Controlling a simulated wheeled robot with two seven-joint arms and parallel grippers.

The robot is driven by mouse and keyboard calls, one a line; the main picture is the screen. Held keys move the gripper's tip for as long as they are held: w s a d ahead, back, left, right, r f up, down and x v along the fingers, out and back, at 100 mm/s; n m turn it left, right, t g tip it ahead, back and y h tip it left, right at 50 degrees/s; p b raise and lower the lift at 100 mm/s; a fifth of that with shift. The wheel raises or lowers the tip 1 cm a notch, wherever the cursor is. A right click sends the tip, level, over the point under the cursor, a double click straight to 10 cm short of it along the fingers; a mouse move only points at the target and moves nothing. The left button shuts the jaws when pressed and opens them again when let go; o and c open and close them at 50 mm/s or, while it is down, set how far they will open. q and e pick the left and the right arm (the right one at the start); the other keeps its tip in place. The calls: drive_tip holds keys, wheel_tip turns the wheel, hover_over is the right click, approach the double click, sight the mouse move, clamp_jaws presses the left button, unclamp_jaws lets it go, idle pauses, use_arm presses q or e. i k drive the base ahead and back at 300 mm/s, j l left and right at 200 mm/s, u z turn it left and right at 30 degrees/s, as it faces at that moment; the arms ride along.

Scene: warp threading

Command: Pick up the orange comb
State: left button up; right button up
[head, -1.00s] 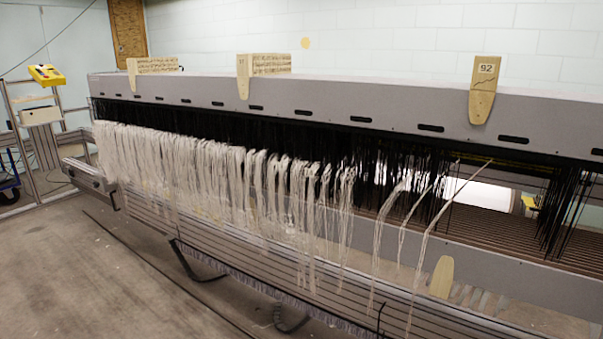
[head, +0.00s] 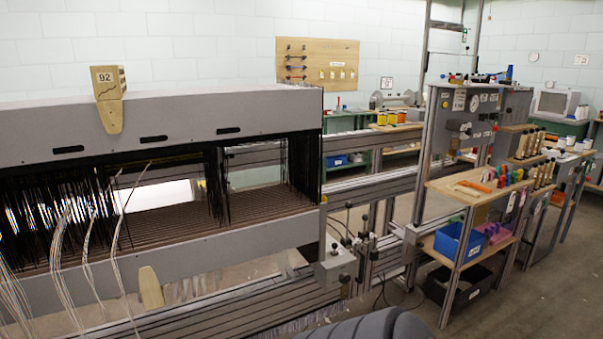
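A small orange item (head: 488,175) lies among other colored items on the upper wooden shelf of the workstation at the right in the head view. It may be the orange comb, but it is too small to make out its teeth or exact shape. Neither of my grippers is in view, so what they hold cannot be seen.
The loom frame (head: 160,125) with hanging warp threads (head: 75,240) fills the left. The workstation's wooden shelf (head: 455,186) stands right, with a blue bin (head: 460,243) and a black crate (head: 458,287) below. Bare floor (head: 540,290) is free at the lower right.

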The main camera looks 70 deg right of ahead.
sight(465, 183)
drive_tip(key=z, duration=3.4)
